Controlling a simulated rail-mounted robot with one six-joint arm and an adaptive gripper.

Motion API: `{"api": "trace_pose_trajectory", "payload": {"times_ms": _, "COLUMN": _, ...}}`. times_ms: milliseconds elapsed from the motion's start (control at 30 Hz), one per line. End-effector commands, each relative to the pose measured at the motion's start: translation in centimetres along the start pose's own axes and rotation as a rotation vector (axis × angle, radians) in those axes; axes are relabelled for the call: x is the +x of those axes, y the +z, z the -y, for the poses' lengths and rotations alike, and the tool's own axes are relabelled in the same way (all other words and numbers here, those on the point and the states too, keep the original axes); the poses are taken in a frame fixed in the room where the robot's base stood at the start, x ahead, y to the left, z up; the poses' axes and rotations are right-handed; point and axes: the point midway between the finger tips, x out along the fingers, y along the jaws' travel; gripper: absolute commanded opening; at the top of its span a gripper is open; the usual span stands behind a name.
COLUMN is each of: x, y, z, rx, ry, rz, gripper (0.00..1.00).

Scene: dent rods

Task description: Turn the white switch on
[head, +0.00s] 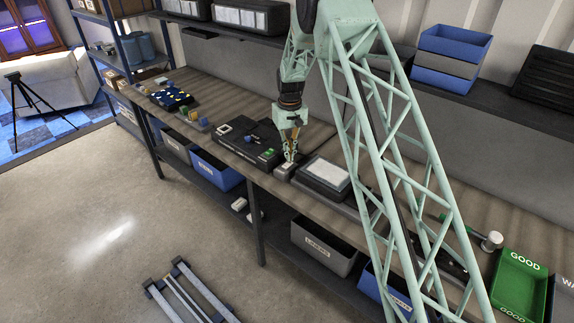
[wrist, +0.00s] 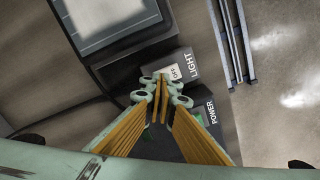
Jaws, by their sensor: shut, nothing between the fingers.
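The white switch (wrist: 174,72) sits on a grey box labelled LIGHT (wrist: 190,66) in the wrist view. The small box (head: 284,173) also shows near the front edge of the bench in the head view. My gripper (head: 291,157) points down right at this box. In the wrist view my gripper (wrist: 160,84) is shut and empty, with its fingertips at the near side of the white switch and partly over it. I cannot tell whether they touch it. The switch's tilt is too small to read.
A POWER box (wrist: 208,106) with a green part stands beside the LIGHT box, partly hidden by my fingers. A screen device (head: 325,175) stands to the right and a black case (head: 248,143) to the left. A green GOOD tray (head: 519,283) is far right.

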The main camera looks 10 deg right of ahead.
Motion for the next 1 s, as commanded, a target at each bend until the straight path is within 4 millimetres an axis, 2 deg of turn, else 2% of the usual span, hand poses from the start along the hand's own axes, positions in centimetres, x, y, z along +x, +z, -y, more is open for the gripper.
{"api": "trace_pose_trajectory", "payload": {"times_ms": 1000, "x": 0.95, "y": 0.0, "z": 0.0, "rx": 0.0, "ry": 0.0, "rz": 0.0, "gripper": 0.0}}
